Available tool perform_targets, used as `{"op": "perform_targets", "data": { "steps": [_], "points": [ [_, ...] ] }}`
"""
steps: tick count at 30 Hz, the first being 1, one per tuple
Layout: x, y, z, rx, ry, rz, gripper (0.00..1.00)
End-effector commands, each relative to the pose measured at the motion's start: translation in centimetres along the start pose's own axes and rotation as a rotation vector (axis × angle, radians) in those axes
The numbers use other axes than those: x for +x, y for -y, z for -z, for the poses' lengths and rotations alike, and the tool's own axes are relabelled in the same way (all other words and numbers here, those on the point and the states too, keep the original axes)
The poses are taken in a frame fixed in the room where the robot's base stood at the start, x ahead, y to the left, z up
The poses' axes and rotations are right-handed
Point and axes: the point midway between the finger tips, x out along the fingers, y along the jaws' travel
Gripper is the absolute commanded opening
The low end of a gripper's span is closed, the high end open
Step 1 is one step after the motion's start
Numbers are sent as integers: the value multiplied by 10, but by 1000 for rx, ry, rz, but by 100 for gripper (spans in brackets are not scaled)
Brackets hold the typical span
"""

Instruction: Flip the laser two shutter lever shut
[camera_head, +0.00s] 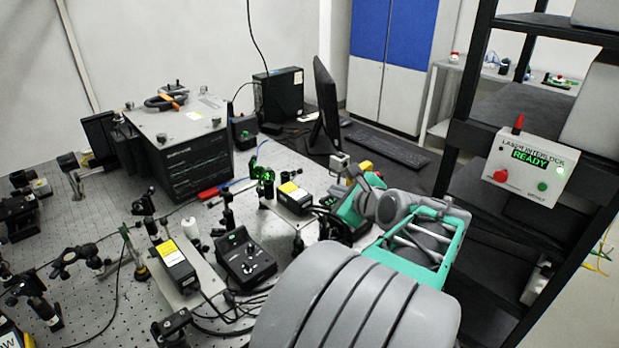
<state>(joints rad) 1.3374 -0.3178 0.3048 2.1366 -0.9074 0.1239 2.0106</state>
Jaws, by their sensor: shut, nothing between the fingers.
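Two black laser boxes with yellow labels show: one at front left (176,265) on a pale plate, one farther back (294,197) beside my arm. I cannot tell which is laser two. No shutter lever can be made out clearly. A green-lit optic mount (264,181) stands just left of the rear box. My grey and teal arm reaches in from the lower right. My gripper (334,222) is at its far end, just right of the rear box and largely hidden by the arm. It is shut and empty; its fingertips are not clear.
A knobbed control box (246,262) and cables lie between the laser boxes. Optic posts crowd the left of the perforated bench (95,220). A large black instrument (190,165) stands behind. A monitor (326,105) and a rack with an interlock box (530,168) reading READY are at right.

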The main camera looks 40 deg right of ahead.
Motion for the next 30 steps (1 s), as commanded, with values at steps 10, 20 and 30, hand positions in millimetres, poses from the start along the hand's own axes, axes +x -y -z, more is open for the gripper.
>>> {"op": "perform_targets", "data": {
  "steps": [10,20,30],
  "points": [
    [77,-4,-2,-1,3,-9,0],
    [92,-2,-40,-4,2,-4,0],
    [93,-2,-40,-2,0,-3,0]
  ]
}}
